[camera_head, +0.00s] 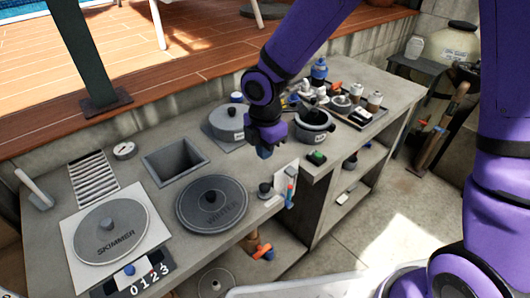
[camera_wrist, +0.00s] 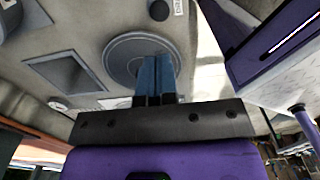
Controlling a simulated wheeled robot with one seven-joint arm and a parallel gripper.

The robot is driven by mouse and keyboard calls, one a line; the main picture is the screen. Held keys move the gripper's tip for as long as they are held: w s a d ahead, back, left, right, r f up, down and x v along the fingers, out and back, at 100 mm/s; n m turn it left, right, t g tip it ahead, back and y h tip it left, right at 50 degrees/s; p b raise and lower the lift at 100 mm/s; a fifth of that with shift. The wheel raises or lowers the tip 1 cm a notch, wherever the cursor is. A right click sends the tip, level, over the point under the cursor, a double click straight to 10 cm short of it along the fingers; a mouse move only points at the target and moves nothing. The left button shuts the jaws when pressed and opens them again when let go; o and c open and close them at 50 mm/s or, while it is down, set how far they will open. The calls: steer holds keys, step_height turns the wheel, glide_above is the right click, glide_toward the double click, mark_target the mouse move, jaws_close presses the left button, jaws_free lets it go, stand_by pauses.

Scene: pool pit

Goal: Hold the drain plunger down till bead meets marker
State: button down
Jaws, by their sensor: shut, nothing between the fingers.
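The dark drain plunger (camera_head: 265,190), as far as I can tell, is the small round knob near the counter's front edge, right of the WINTER lid. Beside it stands a pale upright plate (camera_head: 286,178) with a narrow gauge (camera_head: 290,192) showing red and blue parts. They are too small to tell bead from marker. My gripper (camera_head: 264,153) is above the counter, apart from the knob and higher in the picture.
The WINTER lid (camera_head: 211,203) and SKIMMER lid (camera_head: 110,231) lie left of the knob, with a square basin (camera_head: 175,161) behind. A grey pot (camera_head: 227,122) and a black-rimmed pot (camera_head: 315,125) stand near my gripper. A tray (camera_head: 352,112) of bottles is at right.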

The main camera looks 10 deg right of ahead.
mark_target(266, 188)
step_height(266, 188, down, 12)
steer(key=shift+r, duration=0.2)
stand_by(0.4)
steer(key=shift+f, duration=0.6)
steer(key=shift+s+d+f, duration=0.15)
steer(key=shift+s+f, duration=0.1)
steer(key=shift+s, duration=0.1)
stand_by(1.1)
steer(key=shift+r, duration=0.45)
step_height(266, 188, up, 14)
steer(key=shift+w, duration=0.35)
